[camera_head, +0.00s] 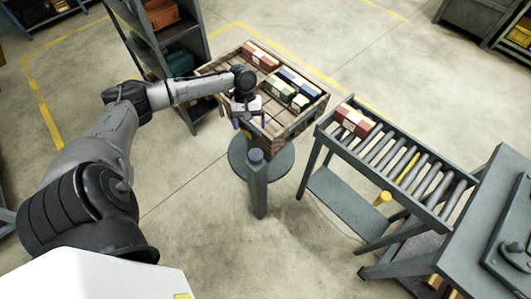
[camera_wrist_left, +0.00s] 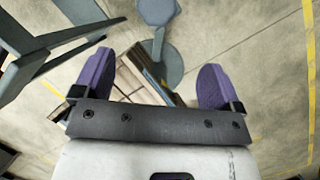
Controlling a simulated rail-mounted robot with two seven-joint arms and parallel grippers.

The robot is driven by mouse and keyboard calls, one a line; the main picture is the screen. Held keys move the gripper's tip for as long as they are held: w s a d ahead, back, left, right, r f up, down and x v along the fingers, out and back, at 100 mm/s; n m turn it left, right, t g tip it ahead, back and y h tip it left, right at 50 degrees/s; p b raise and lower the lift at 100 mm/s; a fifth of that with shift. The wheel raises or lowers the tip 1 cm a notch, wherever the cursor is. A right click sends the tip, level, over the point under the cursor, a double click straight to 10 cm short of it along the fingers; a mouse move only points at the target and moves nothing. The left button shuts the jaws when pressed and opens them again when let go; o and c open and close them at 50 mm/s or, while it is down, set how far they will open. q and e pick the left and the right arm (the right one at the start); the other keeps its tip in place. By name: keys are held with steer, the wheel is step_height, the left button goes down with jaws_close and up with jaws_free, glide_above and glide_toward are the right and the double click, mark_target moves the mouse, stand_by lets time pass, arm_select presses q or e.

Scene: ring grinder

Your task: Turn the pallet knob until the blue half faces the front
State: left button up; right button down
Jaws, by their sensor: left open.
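The wooden pallet crate (camera_head: 218,112) stands on a round grey base (camera_head: 284,160). It holds red boxes (camera_head: 260,56) at the back left, blue boxes (camera_head: 298,81) at the right and green boxes (camera_head: 280,88) beside them. A grey post with a rounded knob-like top (camera_head: 256,157) stands at its front; I cannot make out a blue half on it. My left gripper (camera_head: 249,122) is open, over the crate's front edge. In the left wrist view its purple fingers (camera_wrist_left: 155,74) are apart with nothing clearly held between them, and the post top (camera_wrist_left: 156,11) is beyond them. My right gripper is not in view.
A roller conveyor (camera_head: 400,165) with red-and-white boxes (camera_head: 355,121) on it stands right of the crate. A grey shelf unit (camera_head: 145,50) stands behind my left arm. A grey worktable (camera_head: 470,240) is at the lower right. The floor left of the post is clear.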

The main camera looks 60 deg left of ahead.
mark_target(255, 153)
arm_select(q)
steer(key=d+f+n, duration=0.1)
steer(key=d+f, duration=0.1)
steer(key=f, duration=0.2)
steer(key=s+d+f+n+b, duration=0.1)
steer(key=d+f, duration=0.1)
steer(key=f, duration=0.2)
steer(key=d+f+n+b, duration=0.1)
steer(key=d+f, duration=0.1)
steer(key=f, duration=0.2)
steer(key=shift+s+f+n, duration=0.3)
steer(key=shift+f+n, duration=0.1)
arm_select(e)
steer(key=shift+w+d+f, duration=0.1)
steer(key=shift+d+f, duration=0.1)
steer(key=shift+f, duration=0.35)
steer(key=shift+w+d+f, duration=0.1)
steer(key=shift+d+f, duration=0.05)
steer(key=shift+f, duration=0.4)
arm_select(q)
steer(key=shift+c, duration=0.4)
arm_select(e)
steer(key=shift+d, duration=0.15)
